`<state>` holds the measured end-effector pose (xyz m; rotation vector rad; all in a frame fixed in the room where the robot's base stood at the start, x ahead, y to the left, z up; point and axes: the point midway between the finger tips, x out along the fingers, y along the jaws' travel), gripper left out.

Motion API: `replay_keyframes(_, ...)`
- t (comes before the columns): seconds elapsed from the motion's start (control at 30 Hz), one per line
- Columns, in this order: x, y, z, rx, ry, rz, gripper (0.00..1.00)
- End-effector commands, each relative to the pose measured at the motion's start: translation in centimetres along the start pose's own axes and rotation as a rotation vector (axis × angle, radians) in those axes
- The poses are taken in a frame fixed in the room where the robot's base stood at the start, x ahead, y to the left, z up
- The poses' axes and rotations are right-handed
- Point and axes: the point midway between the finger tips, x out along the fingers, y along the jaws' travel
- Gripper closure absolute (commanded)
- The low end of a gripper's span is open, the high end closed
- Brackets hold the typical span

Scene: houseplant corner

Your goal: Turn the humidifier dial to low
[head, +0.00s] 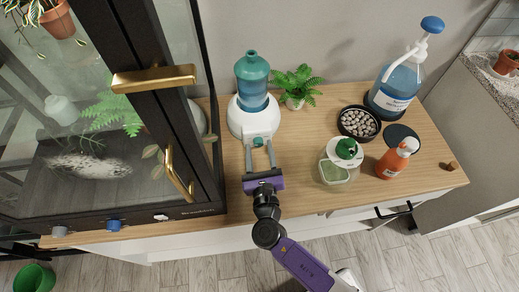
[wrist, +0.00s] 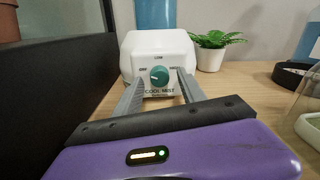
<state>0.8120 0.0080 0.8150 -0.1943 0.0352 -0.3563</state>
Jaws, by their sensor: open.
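The humidifier (head: 253,116) stands on the wooden counter, with a white base and a teal-blue tank. Its teal dial (wrist: 159,76) is on the front panel, above the words COOL MIST. A small label at the top of the dial seems to read LOW, with other labels at left and right. The dial's pale mark is too small to read surely. My gripper (head: 259,146) is open in front of the humidifier. In the wrist view its fingers (wrist: 160,82) stand left and right of the dial. I see no clear contact with it.
A black-framed glass cabinet (head: 160,80) with brass handles stands close on the left. To the right are a potted fern (head: 296,86), a pebble bowl (head: 359,122), a lidded tub (head: 335,172), an orange spray bottle (head: 395,160) and a large blue pump bottle (head: 398,84).

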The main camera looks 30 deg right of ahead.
Motion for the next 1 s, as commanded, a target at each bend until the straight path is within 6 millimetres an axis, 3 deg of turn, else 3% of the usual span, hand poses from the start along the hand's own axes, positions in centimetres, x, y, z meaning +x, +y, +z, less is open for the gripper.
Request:
replay_keyframes(0.07, -0.01, 0.0, 0.0, 0.0, 0.0, 0.0, 0.52)
replay_keyframes(0.3, -0.03, 0.01, 0.01, 0.001, 0.0, 0.0, 0.99)
replay_keyframes(0.67, -0.05, 0.03, -0.07, 0.037, 0.001, 0.0, 1.0)
replay_keyframes(1.0, -0.05, 0.07, -0.22, 0.251, 0.009, 0.001, 1.0)
